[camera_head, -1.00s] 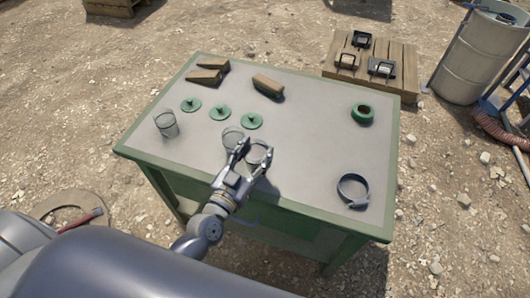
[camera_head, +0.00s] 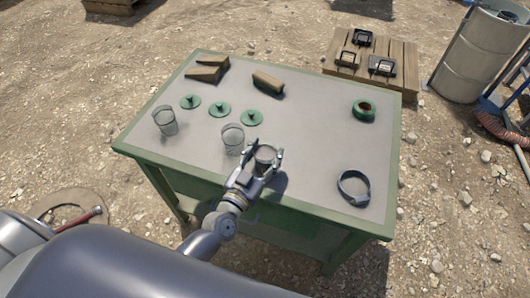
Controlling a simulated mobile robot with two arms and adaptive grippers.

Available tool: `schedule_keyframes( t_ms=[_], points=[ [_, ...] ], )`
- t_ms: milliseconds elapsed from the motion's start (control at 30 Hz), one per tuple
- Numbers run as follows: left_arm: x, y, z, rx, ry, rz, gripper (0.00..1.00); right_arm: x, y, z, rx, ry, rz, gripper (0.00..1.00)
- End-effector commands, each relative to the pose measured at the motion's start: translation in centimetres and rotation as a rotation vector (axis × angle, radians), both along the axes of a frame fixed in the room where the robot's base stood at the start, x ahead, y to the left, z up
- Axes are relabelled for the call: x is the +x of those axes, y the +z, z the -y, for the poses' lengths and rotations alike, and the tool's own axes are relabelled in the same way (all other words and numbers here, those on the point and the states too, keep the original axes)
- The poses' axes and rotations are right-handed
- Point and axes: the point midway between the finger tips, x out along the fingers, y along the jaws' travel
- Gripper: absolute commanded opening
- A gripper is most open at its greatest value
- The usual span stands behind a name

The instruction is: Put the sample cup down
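My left gripper (camera_head: 266,160) is over the front middle of the table (camera_head: 315,135). Its two fingers are on either side of a clear sample cup (camera_head: 266,154) and look closed on it. Whether the cup's base touches the table is hidden by the gripper. A second clear cup (camera_head: 232,139) stands upright just left of the gripper, apart from it. A third clear cup (camera_head: 166,121) stands near the table's left edge. My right gripper is out of view.
Three green lids (camera_head: 220,109) lie in a row behind the cups. Brown blocks (camera_head: 207,70) lie at the back. A green tape roll (camera_head: 363,110) and a dark ring clamp (camera_head: 353,188) lie at the right. The table's right middle is clear.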

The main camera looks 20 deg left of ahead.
Motion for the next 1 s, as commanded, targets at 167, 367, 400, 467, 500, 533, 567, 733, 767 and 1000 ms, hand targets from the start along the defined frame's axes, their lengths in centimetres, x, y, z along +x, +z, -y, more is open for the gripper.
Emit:
schedule_keyframes(
  t_ms=[167, 367, 400, 467, 500, 533, 567, 733, 767, 1000],
  points=[
    [0.0, 0.0, 0.0, 0.000, 0.000, 0.000, 0.69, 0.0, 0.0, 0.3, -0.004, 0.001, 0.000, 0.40],
    [0.0, 0.1, 0.0, 0.000, 0.000, 0.000, 0.69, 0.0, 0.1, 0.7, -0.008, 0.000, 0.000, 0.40],
    [0.0, 0.3, 0.0, 0.000, 0.000, 0.000, 0.69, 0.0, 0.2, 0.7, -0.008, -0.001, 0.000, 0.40],
    [-0.2, 0.3, 0.0, -0.001, 0.000, -0.002, 0.69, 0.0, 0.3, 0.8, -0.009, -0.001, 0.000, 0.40],
    [-0.6, 0.2, -0.1, 0.000, 0.000, -0.003, 0.69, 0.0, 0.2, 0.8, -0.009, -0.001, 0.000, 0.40],
    [-1.0, 0.1, -0.2, 0.001, 0.000, -0.004, 0.69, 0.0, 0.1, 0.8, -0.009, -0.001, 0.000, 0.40],
    [-1.4, 0.1, -0.2, 0.002, 0.000, -0.004, 0.69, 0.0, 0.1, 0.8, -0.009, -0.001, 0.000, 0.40],
    [-4.7, 0.0, -0.8, 0.002, -0.001, -0.005, 0.69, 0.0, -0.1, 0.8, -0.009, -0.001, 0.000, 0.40],
    [-5.3, 0.0, -0.9, 0.002, -0.001, -0.005, 0.69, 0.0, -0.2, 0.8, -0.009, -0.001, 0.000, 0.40],
    [-9.6, 0.2, -1.5, 0.001, -0.001, -0.003, 0.69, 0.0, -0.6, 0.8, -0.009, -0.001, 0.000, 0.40]
  ],
)
